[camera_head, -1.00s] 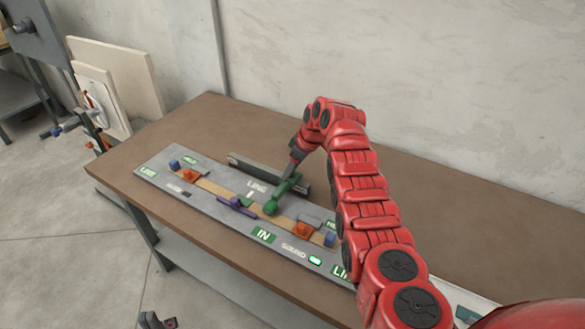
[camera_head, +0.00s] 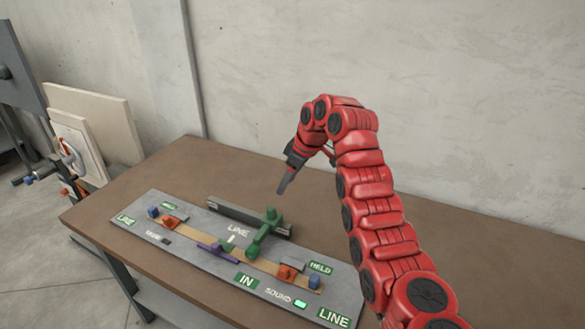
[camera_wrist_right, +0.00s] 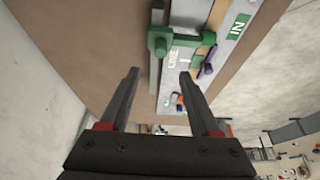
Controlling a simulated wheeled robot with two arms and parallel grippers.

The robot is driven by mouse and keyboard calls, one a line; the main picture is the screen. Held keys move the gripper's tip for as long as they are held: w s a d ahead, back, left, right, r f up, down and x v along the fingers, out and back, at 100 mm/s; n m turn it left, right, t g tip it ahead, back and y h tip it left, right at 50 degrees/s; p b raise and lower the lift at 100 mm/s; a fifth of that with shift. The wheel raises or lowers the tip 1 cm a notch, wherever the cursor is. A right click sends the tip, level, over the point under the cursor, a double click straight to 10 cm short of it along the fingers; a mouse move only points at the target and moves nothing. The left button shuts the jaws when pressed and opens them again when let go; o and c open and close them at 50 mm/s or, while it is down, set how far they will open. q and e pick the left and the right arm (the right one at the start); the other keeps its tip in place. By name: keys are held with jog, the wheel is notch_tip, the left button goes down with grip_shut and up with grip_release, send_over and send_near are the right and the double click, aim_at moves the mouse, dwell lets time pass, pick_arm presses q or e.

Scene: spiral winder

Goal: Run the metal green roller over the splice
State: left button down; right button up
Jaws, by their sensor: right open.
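The green roller (camera_head: 263,234) rests on the grey board, reaching from the dark rail at its back to the tan strip (camera_head: 264,264). It also shows in the right wrist view (camera_wrist_right: 160,40), beyond the fingertips. My right gripper (camera_head: 282,188) is above and behind the roller, apart from it. In the right wrist view its two fingers (camera_wrist_right: 160,76) are spread with nothing between them. A purple piece (camera_head: 216,252) lies across the strip to the left of the roller. The splice itself is too small to make out. My left gripper is out of view.
The grey board (camera_head: 128,222) carries orange clamps (camera_head: 168,222) and blue blocks (camera_head: 153,212) towards its ends. A dark rail (camera_head: 225,210) lies along its back edge. The brown table (camera_head: 215,160) is bare behind it, up to the wall.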

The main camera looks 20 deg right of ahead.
jog(key=shift+v, duration=1.75)
jog(key=shift+r, duration=0.1)
